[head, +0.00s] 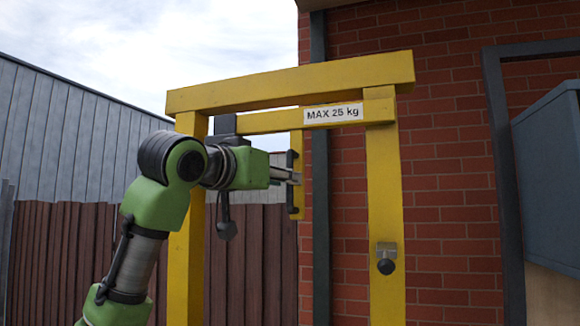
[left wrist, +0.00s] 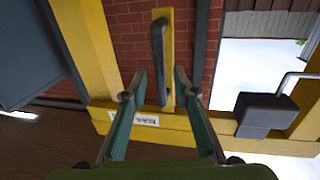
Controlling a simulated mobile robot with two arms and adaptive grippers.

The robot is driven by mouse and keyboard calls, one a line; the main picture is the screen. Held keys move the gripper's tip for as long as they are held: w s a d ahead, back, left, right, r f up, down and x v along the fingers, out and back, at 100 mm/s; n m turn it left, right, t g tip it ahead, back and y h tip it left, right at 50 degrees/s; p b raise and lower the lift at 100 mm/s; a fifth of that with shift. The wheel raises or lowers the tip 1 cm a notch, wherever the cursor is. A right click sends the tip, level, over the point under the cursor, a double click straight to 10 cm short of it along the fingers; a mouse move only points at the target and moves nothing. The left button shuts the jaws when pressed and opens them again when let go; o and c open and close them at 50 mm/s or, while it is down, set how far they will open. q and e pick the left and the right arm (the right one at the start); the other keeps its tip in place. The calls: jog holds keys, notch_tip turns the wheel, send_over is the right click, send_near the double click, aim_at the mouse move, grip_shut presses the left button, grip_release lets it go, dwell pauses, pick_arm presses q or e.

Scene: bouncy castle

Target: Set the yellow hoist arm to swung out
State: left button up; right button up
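The yellow hoist arm (head: 270,121) bears a "MAX 25 kg" label and lies just under the top beam of the yellow frame (head: 290,82), roughly along it. A yellow upright plate (head: 298,210) with a black bar handle (head: 290,160) hangs from the arm. My left gripper (head: 292,177) is at this handle. In the left wrist view, its green fingers (left wrist: 158,82) are spread on either side of the handle (left wrist: 158,55), with gaps visible on both sides. A dark block (head: 224,125) sits at the arm's left end. My right gripper is out of view.
A latch with a dark knob (head: 386,262) is on the frame's right post. A brick wall (head: 450,180) stands behind, with a blue-grey cabinet (head: 550,150) at right. A brown fence (head: 50,240) is at left. A dark hanging piece (head: 226,228) shows below my wrist.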

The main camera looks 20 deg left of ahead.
aim_at(290, 206)
pick_arm(q)
jog(key=shift+p+x, duration=0.6)
jog(key=shift+x, duration=1.1)
grip_shut()
jog(key=shift+s, duration=0.15)
